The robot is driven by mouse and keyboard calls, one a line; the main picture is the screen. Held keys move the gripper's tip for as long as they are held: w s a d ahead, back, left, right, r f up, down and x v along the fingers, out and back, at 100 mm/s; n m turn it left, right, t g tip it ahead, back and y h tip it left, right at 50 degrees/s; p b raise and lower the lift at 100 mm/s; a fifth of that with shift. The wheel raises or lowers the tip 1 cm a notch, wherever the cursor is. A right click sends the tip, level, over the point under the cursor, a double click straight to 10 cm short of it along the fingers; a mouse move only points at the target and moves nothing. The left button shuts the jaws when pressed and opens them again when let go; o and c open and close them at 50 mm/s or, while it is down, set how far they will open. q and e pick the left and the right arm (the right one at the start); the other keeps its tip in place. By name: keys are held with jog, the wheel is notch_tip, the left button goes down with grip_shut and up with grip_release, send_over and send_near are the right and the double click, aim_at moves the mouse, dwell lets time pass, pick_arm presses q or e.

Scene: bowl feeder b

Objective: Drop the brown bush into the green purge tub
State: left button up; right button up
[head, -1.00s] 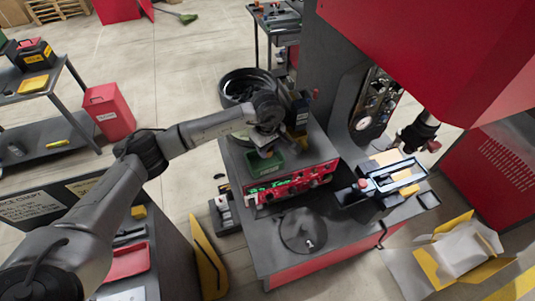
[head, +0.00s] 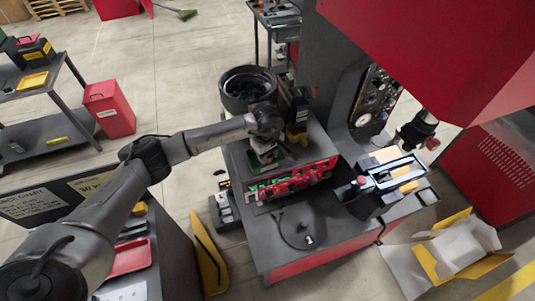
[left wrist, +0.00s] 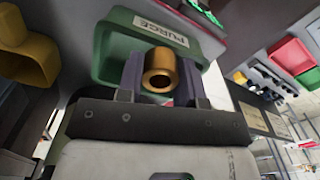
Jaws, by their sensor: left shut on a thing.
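The brown bush (left wrist: 159,71) is a short bronze-brown ring with a dark bore. My left gripper (left wrist: 160,82) is shut on it, with one dark finger on each side. The green purge tub (left wrist: 112,48), labelled PURGE, lies behind the bush in the left wrist view. In the head view the tub (head: 286,160) sits on the machine top behind the red control panel. My left gripper (head: 267,156) is over the tub there and hides part of it; the bush cannot be made out in that view. My right gripper is not in view.
A black feeder bowl (head: 232,96) stands behind my gripper. The red control panel (head: 291,181) is in front of the tub. A yellow holder (head: 297,134) stands just right of my wrist. A tall grey column rises farther right.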

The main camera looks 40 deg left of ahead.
pick_arm(q)
jog(key=shift+f, duration=0.25)
jog(key=o, duration=0.9)
jog(key=shift+o, duration=0.2)
jog(key=shift+r, duration=0.15)
